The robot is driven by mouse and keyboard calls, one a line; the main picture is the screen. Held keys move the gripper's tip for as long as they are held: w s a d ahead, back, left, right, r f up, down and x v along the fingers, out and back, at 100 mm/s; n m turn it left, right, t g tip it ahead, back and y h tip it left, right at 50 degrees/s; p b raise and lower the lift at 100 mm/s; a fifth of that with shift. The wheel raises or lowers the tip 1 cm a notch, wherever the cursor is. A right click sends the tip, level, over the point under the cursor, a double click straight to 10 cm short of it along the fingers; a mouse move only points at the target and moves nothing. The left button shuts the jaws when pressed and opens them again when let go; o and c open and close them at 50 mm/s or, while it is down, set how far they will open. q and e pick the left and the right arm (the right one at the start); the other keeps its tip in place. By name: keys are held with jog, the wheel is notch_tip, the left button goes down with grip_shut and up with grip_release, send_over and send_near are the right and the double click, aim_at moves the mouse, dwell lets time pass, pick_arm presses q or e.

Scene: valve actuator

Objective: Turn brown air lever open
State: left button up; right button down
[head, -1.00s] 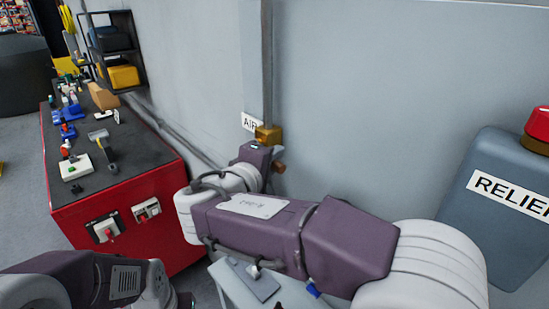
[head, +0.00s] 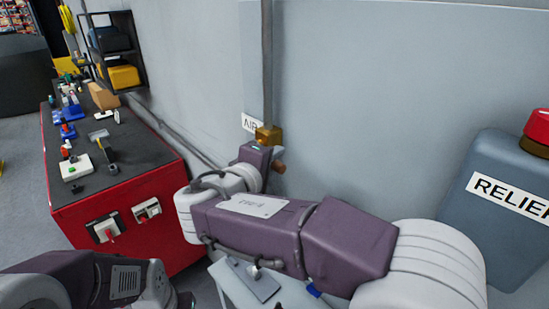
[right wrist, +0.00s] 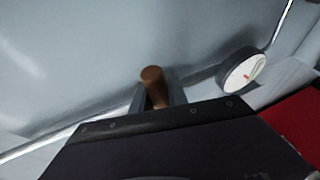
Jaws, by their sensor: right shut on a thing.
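The brown air lever (head: 279,167) sits just below a brass valve body (head: 268,136) on the vertical pipe, beside the AIR label (head: 249,122). My right gripper (head: 274,155) is at the lever, with the arm reaching in from the right and hiding part of the lever. In the right wrist view the round brown end of the lever (right wrist: 153,76) stands between the two fingers of my right gripper (right wrist: 157,98), which are shut on it. My left arm shows at the lower left of the head view; its gripper is out of sight.
A red cabinet (head: 160,182) with a dark top and several small items stands at the left. A grey RELIEF box (head: 485,215) with a red button (head: 538,128) is at the right. A round white gauge (right wrist: 241,72) is near the lever in the right wrist view.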

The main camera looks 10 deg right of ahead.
jog(key=r+n+g+p, duration=0.1)
jog(key=r+n+p, duration=0.1)
jog(key=p, duration=0.3)
jog(key=r+n+g+p, duration=0.1)
jog(key=p, duration=0.4)
jog(key=shift+w+a+r+n+g+h+p, duration=0.15)
jog(key=shift+w+r+n+g+h+p, duration=0.05)
jog(key=shift+r+n+g+h+p, duration=0.2)
jog(key=shift+w+a+n+g+p, duration=0.15)
jog(key=shift+n+g+p, duration=0.2)
jog(key=shift+p, duration=0.7)
jog(key=c, duration=1.3)
grip_release()
jog(key=b+v, duration=0.2)
jog(key=v, duration=0.7)
